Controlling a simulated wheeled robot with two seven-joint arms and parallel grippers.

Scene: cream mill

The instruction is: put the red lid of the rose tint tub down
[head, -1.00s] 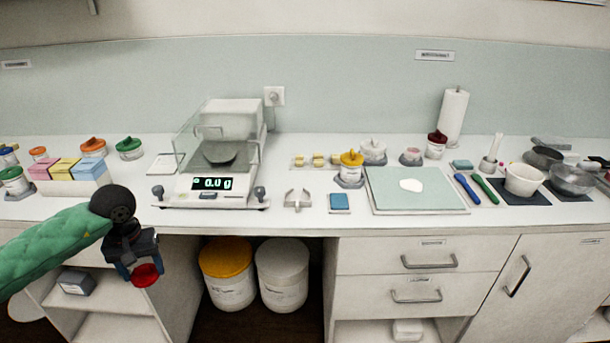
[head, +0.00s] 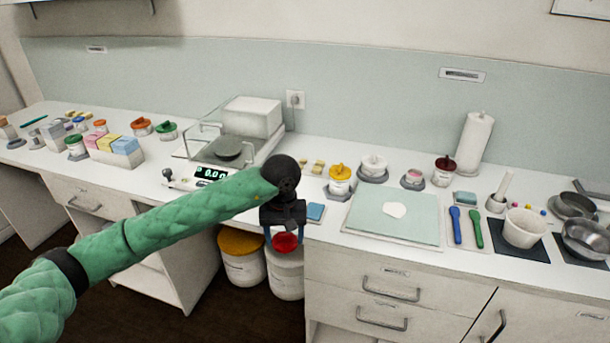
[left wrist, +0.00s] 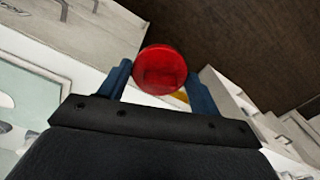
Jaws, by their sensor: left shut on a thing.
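My left gripper (head: 284,241) is shut on the red lid (head: 285,243). It holds the lid in front of the counter's front edge, in the air, over the floor side where the two big tubs stand. In the left wrist view the round red lid (left wrist: 161,70) sits between the two blue fingers. My right gripper is not in view.
The green board (head: 395,233) with a white patch lies right of my gripper. A balance (head: 215,175) stands to the left. A yellow-lidded tub (head: 340,181), a blue spatula (head: 455,226) and a white bowl (head: 523,229) are on the counter (head: 330,240).

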